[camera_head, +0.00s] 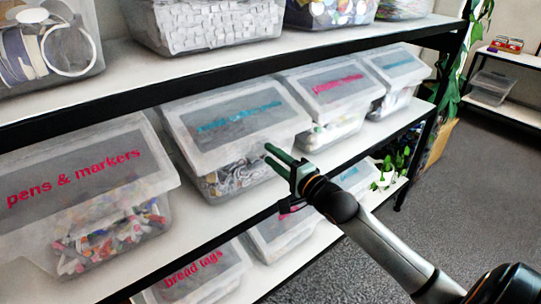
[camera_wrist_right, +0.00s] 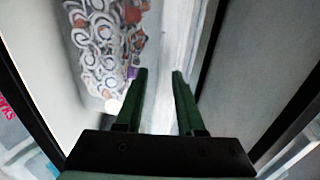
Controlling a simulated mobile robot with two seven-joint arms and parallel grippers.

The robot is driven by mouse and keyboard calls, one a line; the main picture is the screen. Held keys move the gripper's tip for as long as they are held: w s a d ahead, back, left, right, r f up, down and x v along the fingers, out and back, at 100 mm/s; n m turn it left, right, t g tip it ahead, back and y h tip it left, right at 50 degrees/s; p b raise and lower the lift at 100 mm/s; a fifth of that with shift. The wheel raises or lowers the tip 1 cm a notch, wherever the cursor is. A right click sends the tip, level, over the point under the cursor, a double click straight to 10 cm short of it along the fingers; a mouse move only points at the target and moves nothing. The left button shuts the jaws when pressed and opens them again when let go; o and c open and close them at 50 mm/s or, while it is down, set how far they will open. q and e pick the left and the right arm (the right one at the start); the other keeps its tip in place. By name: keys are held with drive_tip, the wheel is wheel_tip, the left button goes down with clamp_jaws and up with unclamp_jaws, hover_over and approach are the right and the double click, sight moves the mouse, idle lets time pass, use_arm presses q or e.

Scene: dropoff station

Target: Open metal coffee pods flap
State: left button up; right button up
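A clear bin (camera_head: 292,158) with a translucent flap lid (camera_head: 222,92) stands on the middle shelf. Its teal label is too blurred to read surely, but round, swirled metallic pods (camera_head: 235,178) show through its front and also in the right wrist view (camera_wrist_right: 105,50). The flap looks closed. My right gripper (camera_head: 270,154) is in front of this bin, below the flap's front edge at its right side. Its green fingers are apart with nothing between them, as the right wrist view shows (camera_wrist_right: 160,76). I cannot tell whether they touch the bin. My left gripper is not in view.
A "pens & markers" bin (camera_head: 75,180) stands to the left, and two more lidded bins (camera_head: 335,85) (camera_head: 395,65) to the right. The upper shelf edge (camera_head: 150,95) runs above them. More bins (camera_head: 195,275) sit below. Open floor (camera_head: 470,190) lies to the right.

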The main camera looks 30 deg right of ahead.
drive_tip(key=shift+w, duration=0.65)
clamp_jaws()
idle(1.1)
